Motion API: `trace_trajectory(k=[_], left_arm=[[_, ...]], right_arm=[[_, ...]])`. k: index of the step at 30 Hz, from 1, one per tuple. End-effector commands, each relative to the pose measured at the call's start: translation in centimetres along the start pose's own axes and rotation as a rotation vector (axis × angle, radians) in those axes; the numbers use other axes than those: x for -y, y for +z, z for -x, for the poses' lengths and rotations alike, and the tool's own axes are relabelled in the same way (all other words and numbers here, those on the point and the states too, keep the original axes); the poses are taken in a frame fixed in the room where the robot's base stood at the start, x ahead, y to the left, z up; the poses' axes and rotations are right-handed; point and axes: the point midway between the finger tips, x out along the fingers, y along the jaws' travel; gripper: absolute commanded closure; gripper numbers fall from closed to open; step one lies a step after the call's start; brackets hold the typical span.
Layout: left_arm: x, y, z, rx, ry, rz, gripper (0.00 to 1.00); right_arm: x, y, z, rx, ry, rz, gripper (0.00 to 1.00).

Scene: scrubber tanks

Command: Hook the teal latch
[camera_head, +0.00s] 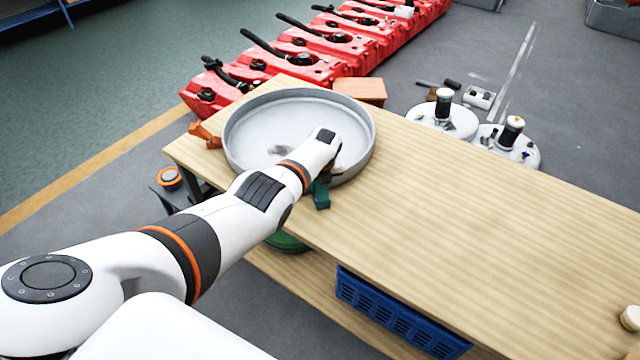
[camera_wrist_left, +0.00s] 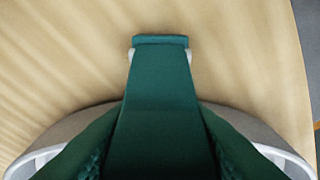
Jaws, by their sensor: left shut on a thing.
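The teal latch (camera_head: 321,195) shows in the head view at the near right side of a round grey metal pan (camera_head: 234,160), by its rim. In the left wrist view the latch (camera_wrist_left: 160,90) fills the middle, with its wide end over the wooden table top and its lower part in front of the grey rim (camera_wrist_left: 262,138). My left gripper (camera_head: 325,176) is at the pan's near rim, shut on the teal latch. My arm hides much of the gripper in the head view. Whether the latch is hooked to anything cannot be told. My right gripper is not in view.
Red tanks (camera_head: 300,65) stand in a row behind. White round units (camera_head: 445,118) stand on the floor past the far edge. A brown block (camera_head: 361,90) is near the pan.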

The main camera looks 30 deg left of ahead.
Motion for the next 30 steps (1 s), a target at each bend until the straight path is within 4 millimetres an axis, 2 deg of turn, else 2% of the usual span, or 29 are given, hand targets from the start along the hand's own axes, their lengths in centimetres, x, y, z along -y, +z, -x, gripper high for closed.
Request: trace_trajectory(k=[11, 12, 16, 25, 30], left_arm=[[0.1, 0.1, -0.1, 0.008, -0.002, 0.000, 1.00], [0.1, 0.1, -0.1, 0.008, -0.002, 0.000, 0.64], [0.1, 0.1, -0.1, 0.007, -0.002, 0.000, 0.44], [0.0, 0.0, 0.1, 0.006, -0.001, 0.000, 0.44], [0.0, -0.2, 1.9, 0.004, 0.000, 0.000, 0.44]], right_arm=[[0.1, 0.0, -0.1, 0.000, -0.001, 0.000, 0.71], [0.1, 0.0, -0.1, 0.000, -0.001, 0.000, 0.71], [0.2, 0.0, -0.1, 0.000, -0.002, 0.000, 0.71], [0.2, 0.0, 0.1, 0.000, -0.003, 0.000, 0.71], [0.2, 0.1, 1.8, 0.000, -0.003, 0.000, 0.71]])
